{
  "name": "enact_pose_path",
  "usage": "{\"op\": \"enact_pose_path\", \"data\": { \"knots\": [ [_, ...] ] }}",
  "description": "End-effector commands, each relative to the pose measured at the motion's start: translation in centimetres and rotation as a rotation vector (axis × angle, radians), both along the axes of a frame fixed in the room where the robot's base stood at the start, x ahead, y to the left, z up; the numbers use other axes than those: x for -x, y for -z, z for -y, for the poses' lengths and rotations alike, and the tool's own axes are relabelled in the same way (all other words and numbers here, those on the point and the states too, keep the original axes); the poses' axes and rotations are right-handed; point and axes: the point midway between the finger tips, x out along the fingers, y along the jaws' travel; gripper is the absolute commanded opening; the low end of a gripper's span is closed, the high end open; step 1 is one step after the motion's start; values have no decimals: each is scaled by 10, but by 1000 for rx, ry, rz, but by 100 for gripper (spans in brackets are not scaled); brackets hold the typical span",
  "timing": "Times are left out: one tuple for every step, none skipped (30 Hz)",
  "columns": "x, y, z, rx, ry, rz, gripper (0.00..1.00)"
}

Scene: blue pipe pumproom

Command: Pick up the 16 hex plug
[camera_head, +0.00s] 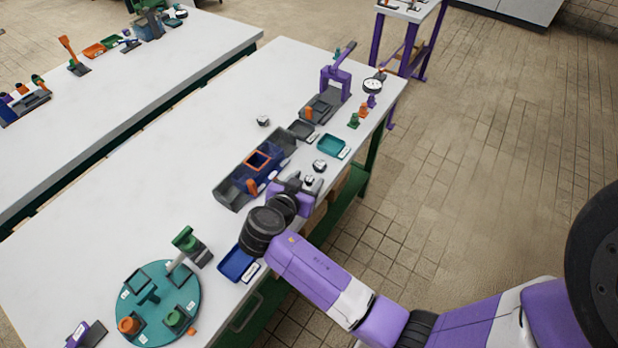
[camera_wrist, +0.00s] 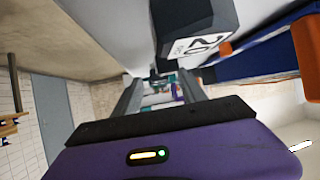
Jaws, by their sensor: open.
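Small dark plugs with pale labels lie on the white table: one (camera_head: 263,121) is apart at the back, one (camera_head: 319,165) is near the teal tray, and one (camera_head: 309,180) is just past my gripper (camera_head: 298,186). Their numbers are too small to read in the head view. In the wrist view a dark, faceted hex block (camera_wrist: 195,20) is close, above my fingers; its label is turned and seems to read 20, not clearly. My gripper (camera_wrist: 160,84) is open, with nothing seen between its fingers. I cannot tell which plug is the 16 one.
A blue tray (camera_head: 236,264) and round teal turntable (camera_head: 130,307) are nearer. The table's middle is clear.

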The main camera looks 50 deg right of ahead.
Motion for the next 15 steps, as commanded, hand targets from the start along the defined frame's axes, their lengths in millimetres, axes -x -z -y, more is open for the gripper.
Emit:
{"op": "enact_pose_path", "data": {
  "knots": [
    [0, 1, 2, 0, 0, -1, 49],
    [-1, 2, 3, 0, 0, -1, 49],
    [-1, 2, 3, 0, -1, 0, 49],
    [-1, 2, 3, 0, -1, 0, 49],
    [-1, 3, 3, 0, -1, 0, 49],
    [-1, 3, 3, 0, -2, 0, 49],
    [-1, 3, 3, 0, -2, 0, 49],
    [-1, 2, 3, 0, -2, 0, 49],
    [-1, 2, 3, 0, -1, 0, 45],
    [-1, 2, 3, 0, -1, 0, 39],
    [-1, 2, 3, 0, -1, 0, 34],
    [-1, 2, 3, 0, -1, 0, 26],
    [-1, 2, 3, 0, -1, 0, 20],
    [-1, 2, 3, 0, -1, 0, 14],
    [-1, 2, 3, 0, -1, 0, 6]
  ]
}}
